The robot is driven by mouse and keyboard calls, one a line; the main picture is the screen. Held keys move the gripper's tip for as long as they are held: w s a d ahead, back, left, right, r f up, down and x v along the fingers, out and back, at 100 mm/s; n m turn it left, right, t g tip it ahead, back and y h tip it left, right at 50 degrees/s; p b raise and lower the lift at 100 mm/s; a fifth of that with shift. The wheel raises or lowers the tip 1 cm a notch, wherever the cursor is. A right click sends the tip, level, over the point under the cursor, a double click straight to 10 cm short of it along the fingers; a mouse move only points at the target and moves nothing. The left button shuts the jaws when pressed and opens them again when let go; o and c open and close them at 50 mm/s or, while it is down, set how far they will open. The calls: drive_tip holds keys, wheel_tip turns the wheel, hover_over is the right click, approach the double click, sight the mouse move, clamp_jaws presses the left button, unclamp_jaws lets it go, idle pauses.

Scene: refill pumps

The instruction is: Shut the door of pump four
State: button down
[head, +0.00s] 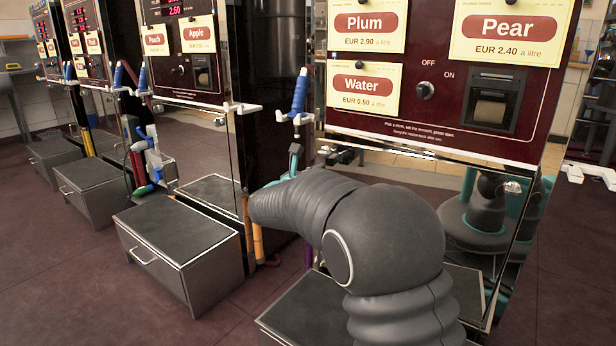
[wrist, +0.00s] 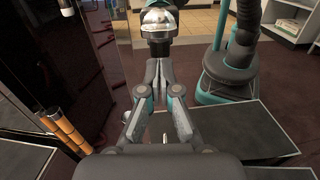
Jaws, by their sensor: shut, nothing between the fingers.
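The nearest pump (head: 440,100), with Plum, Pear and Water labels, stands at the right in the head view; I cannot read a pump number on it. Its mirror-like door (head: 400,175) is below the control panel and reflects my body. How far it stands open I cannot tell. My gripper (wrist: 158,78) is shut and empty in the wrist view, its fingers pointing at the mirrored surface, where my teal and grey body is reflected. Whether the fingertips touch it I cannot tell. In the head view my arm hides most of the gripper and part of the door.
A grey step box (head: 180,235) stands before the neighbouring Peach and Apple pump (head: 185,50). Another step box (head: 300,310) is under my arm. A blue-handled nozzle (head: 299,95) hangs beside the nearest pump. An orange hose (wrist: 65,130) is at the left in the wrist view.

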drive_tip(key=shift+x, duration=0.9)
